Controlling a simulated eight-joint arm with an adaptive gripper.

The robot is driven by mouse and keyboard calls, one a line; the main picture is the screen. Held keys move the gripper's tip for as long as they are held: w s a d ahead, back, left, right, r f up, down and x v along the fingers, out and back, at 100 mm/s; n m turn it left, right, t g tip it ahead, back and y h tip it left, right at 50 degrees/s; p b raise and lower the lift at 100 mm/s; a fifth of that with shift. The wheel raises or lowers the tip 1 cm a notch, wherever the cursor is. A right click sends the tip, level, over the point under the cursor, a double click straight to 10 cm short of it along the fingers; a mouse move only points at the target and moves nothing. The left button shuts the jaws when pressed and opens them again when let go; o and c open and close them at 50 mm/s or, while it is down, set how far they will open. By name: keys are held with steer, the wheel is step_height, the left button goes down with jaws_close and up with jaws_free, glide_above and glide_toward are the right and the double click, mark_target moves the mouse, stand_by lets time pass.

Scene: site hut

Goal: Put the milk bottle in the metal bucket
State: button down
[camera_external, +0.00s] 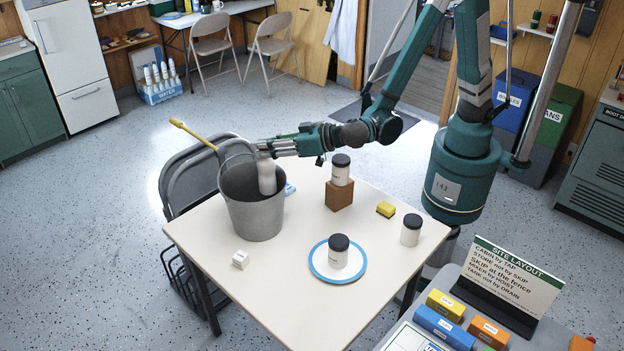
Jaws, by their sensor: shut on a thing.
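The grey metal bucket (256,220) stands upright at the left corner of the cream table. My gripper (264,151) is at the right side of the bucket's mouth, shut on the top of the milk bottle (267,178). The bottle is pale with a faint pinkish tone and hangs roughly upright.
Black-lidded jars stand on a brown block (339,195), a blue-rimmed plate (320,262) and the table's right (411,231). A yellow sponge (386,209) and white cube (240,260) lie on the table (290,305).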

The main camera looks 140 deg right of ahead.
steer(key=shift+f, duration=1.6)
steer(key=shift+f+b, duration=0.6)
steer(key=shift+b, duration=0.25)
steer(key=c, duration=2.1)
jaws_free()
steer(key=shift+o, duration=0.2)
steer(key=shift+r, duration=0.15)
steer(key=p+v, duration=0.2)
steer(key=v, duration=1)
steer(key=shift+r+p, duration=0.3)
steer(key=shift+r, duration=0.15)
